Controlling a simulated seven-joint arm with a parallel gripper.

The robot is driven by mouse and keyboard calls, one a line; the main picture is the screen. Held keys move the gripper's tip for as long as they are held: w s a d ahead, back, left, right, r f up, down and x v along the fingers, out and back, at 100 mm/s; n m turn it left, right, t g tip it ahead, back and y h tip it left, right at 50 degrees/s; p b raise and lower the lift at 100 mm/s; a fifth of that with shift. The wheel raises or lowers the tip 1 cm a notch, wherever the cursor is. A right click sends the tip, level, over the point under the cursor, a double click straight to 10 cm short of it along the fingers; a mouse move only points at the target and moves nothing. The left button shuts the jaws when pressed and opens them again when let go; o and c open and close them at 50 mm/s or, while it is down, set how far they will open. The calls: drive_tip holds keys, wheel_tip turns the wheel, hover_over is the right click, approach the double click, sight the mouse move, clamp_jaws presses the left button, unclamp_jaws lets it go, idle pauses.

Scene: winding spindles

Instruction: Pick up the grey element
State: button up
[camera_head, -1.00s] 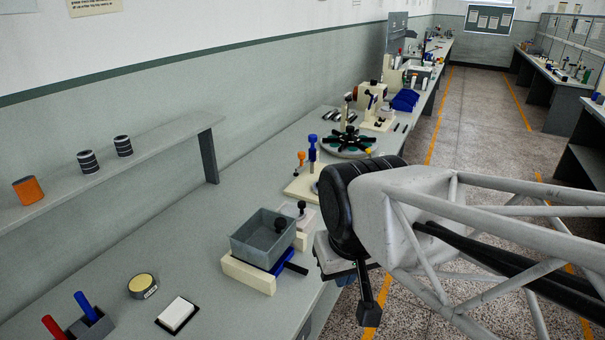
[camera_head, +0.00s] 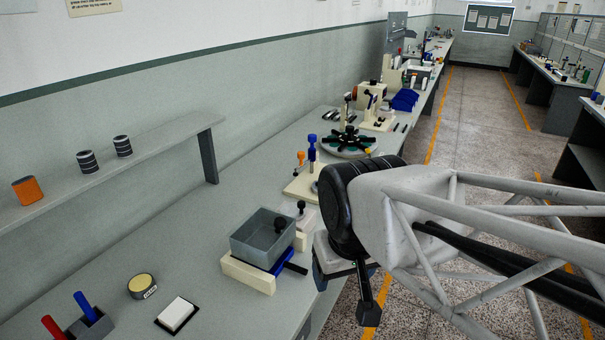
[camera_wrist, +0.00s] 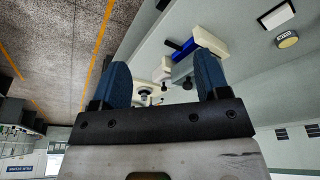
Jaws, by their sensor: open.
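A grey open-topped box (camera_head: 262,236) sits on a cream and blue fixture (camera_head: 247,274) near the front edge of the bench. A black knob shows at the box's right side. In the wrist view a grey part (camera_wrist: 183,69), seemingly this box, lies beyond my fingers, partly hidden by the right one. My gripper (camera_wrist: 162,64) is open, its two blue fingers apart with nothing held between them. In the head view the gripper end is right of the box, apart from it, and largely hidden by my wrist.
Two dark grey banded cylinders (camera_head: 87,162) and an orange one (camera_head: 28,190) stand on the raised shelf (camera_head: 170,140). A round tin (camera_head: 142,286), a white pad (camera_head: 176,314) and a holder with red and blue sticks (camera_head: 90,324) lie left of the box. Upright spindle parts (camera_head: 312,150) stand behind.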

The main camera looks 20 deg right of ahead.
drive_tip(key=shift+w, duration=0.1)
drive_tip(key=m+t+h, duration=0.2)
drive_tip(key=m+t, duration=0.1)
drive_tip(key=t, duration=0.5)
hover_over(326, 177)
drive_tip(key=s+a, duration=0.7)
drive_tip(key=s, duration=0.4)
wheel_tip(326, 177, down, 9)
drive_tip(key=w+d+f, duration=0.2)
drive_tip(key=w, duration=0.1)
drive_tip(key=w+d+f+t+h, duration=0.1)
drive_tip(key=w+d+f, duration=0.1)
drive_tip(key=w+f, duration=0.1)
drive_tip(key=w+d+f+m+t+h, duration=0.1)
drive_tip(key=w+d+f, duration=0.1)
drive_tip(key=w, duration=0.1)
drive_tip(key=shift+d+f, duration=0.25)
drive_tip(key=shift+w+d+f+h, duration=0.1)
drive_tip(key=shift+d+f+h, duration=0.1)
drive_tip(key=shift+f+h, duration=0.1)
drive_tip(key=shift+s+a+f, duration=0.4)
drive_tip(key=shift+s+a, duration=0.1)
drive_tip(key=shift+s, duration=0.05)
drive_tip(key=shift+w, duration=0.1)
